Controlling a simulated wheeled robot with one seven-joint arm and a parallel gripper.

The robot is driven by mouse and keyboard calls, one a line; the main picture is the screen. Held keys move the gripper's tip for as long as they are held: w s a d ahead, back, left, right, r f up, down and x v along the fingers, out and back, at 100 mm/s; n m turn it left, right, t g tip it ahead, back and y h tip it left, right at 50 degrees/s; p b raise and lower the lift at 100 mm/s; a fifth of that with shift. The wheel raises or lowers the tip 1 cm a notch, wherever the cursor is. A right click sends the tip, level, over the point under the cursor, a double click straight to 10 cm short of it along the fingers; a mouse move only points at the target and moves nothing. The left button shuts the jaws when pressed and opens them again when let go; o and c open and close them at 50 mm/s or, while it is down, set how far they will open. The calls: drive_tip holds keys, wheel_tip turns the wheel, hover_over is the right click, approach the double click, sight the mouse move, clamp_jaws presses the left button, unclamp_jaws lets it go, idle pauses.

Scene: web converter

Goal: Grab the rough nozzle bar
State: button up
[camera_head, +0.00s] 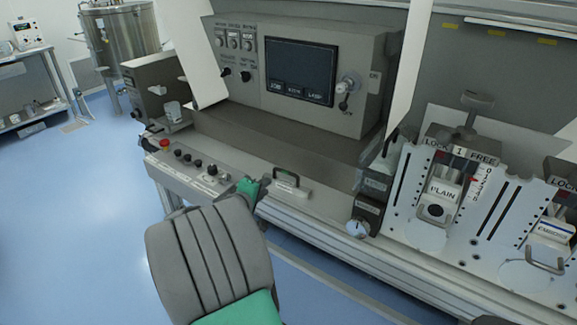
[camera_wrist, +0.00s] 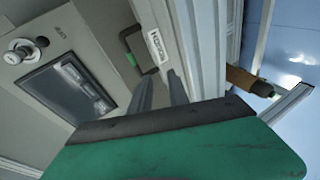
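A small bar with a dark arched handle (camera_head: 287,179) and a pale label plate (camera_head: 292,193) sits on the front ledge of the machine. The label is too small to read, so I cannot confirm that it is the rough nozzle bar. In the wrist view the same dark handle (camera_wrist: 128,48) and labelled plate (camera_wrist: 156,47) lie just beyond my fingertips. My gripper (camera_wrist: 158,78) has two dark fingers with a gap between them and nothing in it. In the head view my gripper (camera_head: 257,188) is just left of the handle, apart from it.
A control panel with a red button (camera_head: 165,143) is left of the handle. A console with a dark screen (camera_head: 300,72) stands behind. A dark block with a round dial (camera_head: 357,228) and white plates marked PLAIN (camera_head: 440,190) are at right. Open blue floor lies left.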

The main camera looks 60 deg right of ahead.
sight(290, 173)
drive_tip(key=shift+n+g+h, duration=0.4)
drive_tip(key=shift+g+h, duration=0.2)
drive_tip(key=shift+h, duration=0.3)
drive_tip(key=s+d, duration=0.1)
drive_tip(key=s+d+r, duration=0.1)
drive_tip(key=s+d, duration=0.2)
drive_tip(key=shift+d+r, duration=0.1)
drive_tip(key=shift+r, duration=0.3)
drive_tip(key=d, duration=0.4)
drive_tip(key=d+f+p, duration=0.1)
drive_tip(key=d, duration=0.2)
drive_tip(key=shift+s+f, duration=0.1)
drive_tip(key=shift+s, duration=0.1)
drive_tip(key=shift+c, duration=0.4)
clamp_jaws()
